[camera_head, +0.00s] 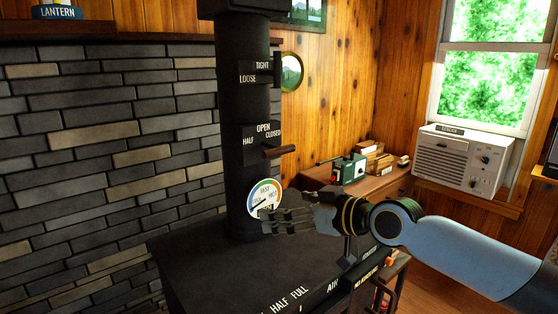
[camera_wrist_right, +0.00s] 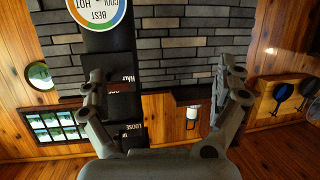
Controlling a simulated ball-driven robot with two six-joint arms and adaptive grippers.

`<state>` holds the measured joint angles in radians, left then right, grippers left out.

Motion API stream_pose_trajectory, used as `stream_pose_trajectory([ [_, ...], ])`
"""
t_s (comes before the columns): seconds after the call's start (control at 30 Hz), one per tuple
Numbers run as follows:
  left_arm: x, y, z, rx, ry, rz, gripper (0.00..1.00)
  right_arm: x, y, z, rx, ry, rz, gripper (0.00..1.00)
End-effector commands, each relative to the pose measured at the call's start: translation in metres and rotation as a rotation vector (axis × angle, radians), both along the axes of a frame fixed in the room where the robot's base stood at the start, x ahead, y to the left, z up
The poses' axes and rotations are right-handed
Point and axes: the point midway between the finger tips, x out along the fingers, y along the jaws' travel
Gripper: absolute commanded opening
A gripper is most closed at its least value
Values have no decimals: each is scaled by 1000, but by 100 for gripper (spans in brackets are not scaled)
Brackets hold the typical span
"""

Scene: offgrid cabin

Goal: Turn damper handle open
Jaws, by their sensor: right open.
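The damper handle (camera_head: 280,151) is a short brown bar on the black stovepipe (camera_head: 243,190). It sticks out to the right, just below the word CLOSED, on a plate (camera_head: 262,130) also marked OPEN and HALF. My right gripper (camera_head: 268,220) is open and empty, in front of the round gauge (camera_head: 265,197) and below the handle, apart from it. In the right wrist view my right gripper (camera_wrist_right: 162,72) has its fingers spread wide. That view is upside down; the gauge (camera_wrist_right: 97,8) shows at its top, and the left finger partly hides the damper plate. My left gripper is not in view.
A second plate (camera_head: 262,72) marked TIGHT and LOOSE sits higher on the pipe. The black stove top (camera_head: 225,270) lies below my right gripper. A wooden cabinet (camera_head: 385,188) with a green device (camera_head: 349,169) stands behind. Air around the handle looks free.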

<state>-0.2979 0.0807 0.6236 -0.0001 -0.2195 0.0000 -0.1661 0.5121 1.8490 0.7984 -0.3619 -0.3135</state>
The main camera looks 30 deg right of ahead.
Motion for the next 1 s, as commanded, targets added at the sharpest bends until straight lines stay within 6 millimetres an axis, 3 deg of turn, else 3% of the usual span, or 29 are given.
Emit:
stream_pose_trajectory([
  [0.03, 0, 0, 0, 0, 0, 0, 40, 18, -24, 17, 10, -73, -39, 100],
  [0.1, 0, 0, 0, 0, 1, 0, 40, 33, -52, 37, 29, -159, -90, 100],
  [0.2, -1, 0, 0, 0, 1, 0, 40, 45, -78, 55, 45, -236, -142, 100],
  [0.27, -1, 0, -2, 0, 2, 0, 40, 50, -85, 61, 52, -259, -159, 100],
  [0.8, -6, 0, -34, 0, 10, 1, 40, 141, -80, 62, 57, -267, -166, 100],
  [1.0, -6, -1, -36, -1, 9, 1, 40, 155, -79, 63, 55, -265, -163, 100],
])
